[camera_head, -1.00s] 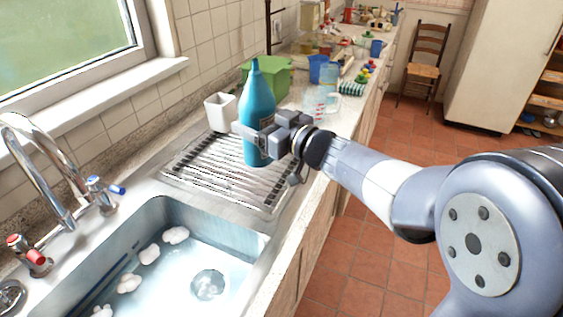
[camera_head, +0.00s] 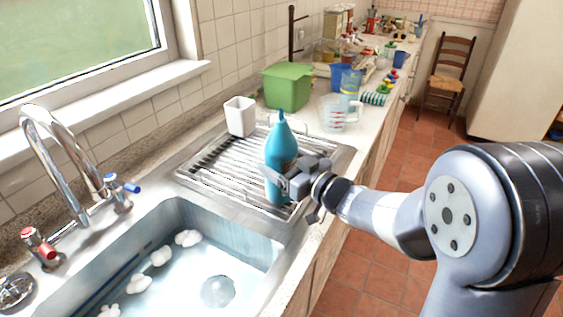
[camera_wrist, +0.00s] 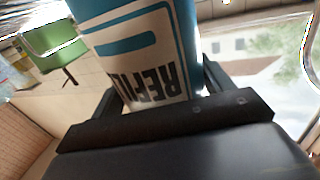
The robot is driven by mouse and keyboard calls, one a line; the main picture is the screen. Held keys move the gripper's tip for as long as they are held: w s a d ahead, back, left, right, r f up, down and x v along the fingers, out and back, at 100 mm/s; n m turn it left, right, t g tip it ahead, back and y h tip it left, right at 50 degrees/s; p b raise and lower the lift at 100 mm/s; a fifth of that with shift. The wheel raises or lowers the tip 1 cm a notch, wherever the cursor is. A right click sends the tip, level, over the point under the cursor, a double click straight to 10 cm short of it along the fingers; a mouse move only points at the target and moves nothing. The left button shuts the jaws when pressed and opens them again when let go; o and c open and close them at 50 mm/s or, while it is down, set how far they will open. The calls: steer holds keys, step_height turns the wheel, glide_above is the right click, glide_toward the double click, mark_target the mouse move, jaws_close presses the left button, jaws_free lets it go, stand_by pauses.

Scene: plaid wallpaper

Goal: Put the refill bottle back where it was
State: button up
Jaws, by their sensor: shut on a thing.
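The refill bottle (camera_head: 281,151) is blue with a narrow spout and stands upright in the head view, over the front part of the ribbed drainboard (camera_head: 222,165). My gripper (camera_head: 287,184) is shut on its lower half from the right. I cannot tell whether the bottle's base touches the drainboard or hangs just above it. In the wrist view the bottle (camera_wrist: 150,50) fills the space between the fingers, its white label reading "REFILL" upside down and partly cut off.
The sink (camera_head: 180,262) with water and white suds lies in front of the drainboard. A white cup (camera_head: 240,117) stands at its back edge. Behind are a green tub (camera_head: 287,86), a measuring jug (camera_head: 339,113) and a blue container (camera_head: 345,77). The counter further back is cluttered.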

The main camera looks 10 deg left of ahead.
steer(key=shift+f, duration=0.1)
steer(key=o, duration=1.2)
steer(key=shift+d+r, duration=0.1)
steer(key=shift+r, duration=0.1)
steer(key=v, duration=1.2)
